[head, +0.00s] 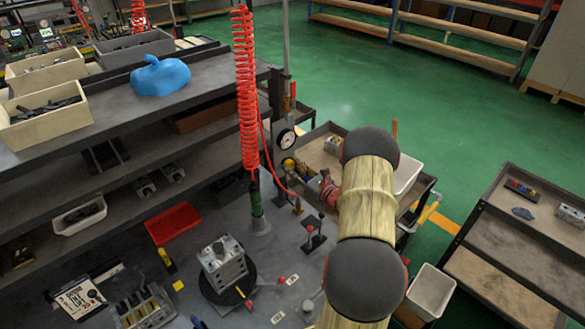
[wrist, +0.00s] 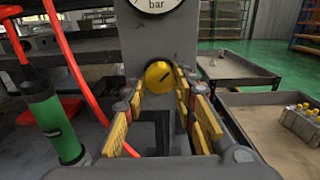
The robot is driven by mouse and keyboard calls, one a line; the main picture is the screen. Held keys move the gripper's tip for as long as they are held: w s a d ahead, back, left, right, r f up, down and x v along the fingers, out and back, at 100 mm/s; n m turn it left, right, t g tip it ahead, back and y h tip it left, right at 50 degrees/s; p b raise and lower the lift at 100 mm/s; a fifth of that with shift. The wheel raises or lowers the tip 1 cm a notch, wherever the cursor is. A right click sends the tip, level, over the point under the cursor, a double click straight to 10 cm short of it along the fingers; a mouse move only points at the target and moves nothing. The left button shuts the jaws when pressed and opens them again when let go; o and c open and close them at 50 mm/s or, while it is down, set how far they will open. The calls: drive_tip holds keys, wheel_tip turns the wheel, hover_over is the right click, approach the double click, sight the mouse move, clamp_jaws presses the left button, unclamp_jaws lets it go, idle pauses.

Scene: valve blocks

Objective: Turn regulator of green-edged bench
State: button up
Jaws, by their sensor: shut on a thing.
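The regulator's round yellow knob (wrist: 159,77) sits on a grey upright below a white gauge (wrist: 157,3) marked "bar". A dark slanting line shows on the knob's face. My gripper (wrist: 160,90) is shut on the knob, with its yellow-padded fingers on the knob's left and right sides. In the head view the knob (head: 288,163) shows below the gauge (head: 287,139), at the far edge of the grey bench (head: 260,270). My gripper (head: 301,170) reaches it from the right. I cannot make out a green edge on this bench.
A red coiled hose (head: 246,90) hangs left of the gauge, above a green air tool (head: 256,200). A metal valve block (head: 222,262) stands on a round dark plate. A red tray (head: 172,222) lies further left. Green floor (head: 460,120) is open behind.

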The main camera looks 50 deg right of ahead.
drive_tip(key=shift+m, duration=0.4)
drive_tip(key=shift+c, duration=0.2)
drive_tip(key=m+p, duration=0.2)
drive_tip(key=m, duration=0.1)
drive_tip(key=shift+r, duration=0.1)
drive_tip(key=m+p, duration=0.3)
drive_tip(key=m, duration=0.2)
drive_tip(key=shift+a, duration=0.1)
drive_tip(key=m+p, duration=0.2)
drive_tip(key=m, duration=0.2)
drive_tip(key=shift+m, duration=0.4)
drive_tip(key=shift+m+p, duration=1.1)
drive_tip(key=shift+m, duration=1)
drive_tip(key=o, duration=1.1)
drive_tip(key=shift+o, duration=0.3)
